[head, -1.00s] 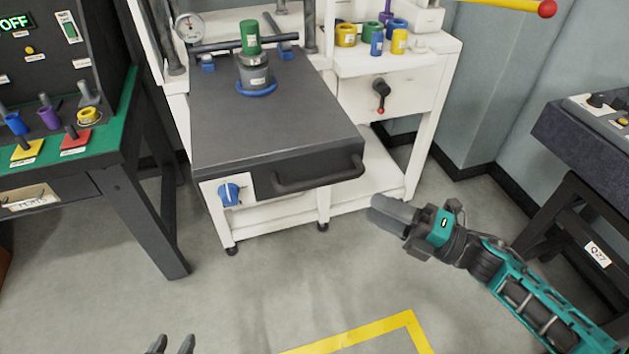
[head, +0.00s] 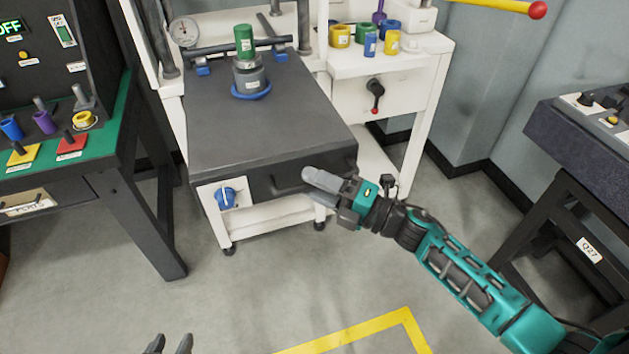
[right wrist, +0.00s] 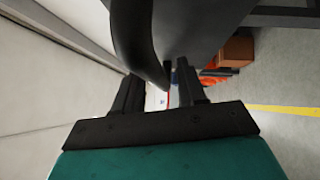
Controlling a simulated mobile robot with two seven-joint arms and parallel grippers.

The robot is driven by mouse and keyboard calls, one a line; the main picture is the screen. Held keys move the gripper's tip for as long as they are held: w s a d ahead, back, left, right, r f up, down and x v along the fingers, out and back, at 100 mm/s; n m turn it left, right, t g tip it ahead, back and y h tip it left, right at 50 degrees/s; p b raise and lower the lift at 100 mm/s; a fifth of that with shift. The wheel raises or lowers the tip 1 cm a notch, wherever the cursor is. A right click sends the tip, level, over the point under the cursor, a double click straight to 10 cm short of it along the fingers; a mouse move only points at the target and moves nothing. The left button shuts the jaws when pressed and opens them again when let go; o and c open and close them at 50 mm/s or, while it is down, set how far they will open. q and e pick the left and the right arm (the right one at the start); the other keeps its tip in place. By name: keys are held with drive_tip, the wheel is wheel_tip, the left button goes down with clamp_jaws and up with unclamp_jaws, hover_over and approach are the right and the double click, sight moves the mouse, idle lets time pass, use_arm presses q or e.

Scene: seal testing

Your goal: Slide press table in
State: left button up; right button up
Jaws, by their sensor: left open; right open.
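The press table (head: 262,125) is a dark grey slab pulled out toward me from the white press frame. Its dark bar handle (head: 288,184) runs along the front face, its right part hidden by my right gripper. My right gripper (head: 322,184) is open at the right part of the handle. In the right wrist view the dark curved handle (right wrist: 142,38) comes down from the top to the open fingers (right wrist: 160,92); I cannot tell whether it touches them. My left gripper (head: 169,344) shows only its fingertips at the bottom edge, open and empty.
A grey cylinder with a green top (head: 244,43) and blue ring stands on the table. A blue knob (head: 226,197) sits below its front left. A dark bench (head: 95,175) stands left, another (head: 565,135) right. The floor in front is clear, with yellow tape (head: 350,334).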

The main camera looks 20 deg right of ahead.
drive_tip(key=shift+w+a, duration=0.15)
drive_tip(key=shift+c, duration=0.3)
clamp_jaws()
idle(0.4)
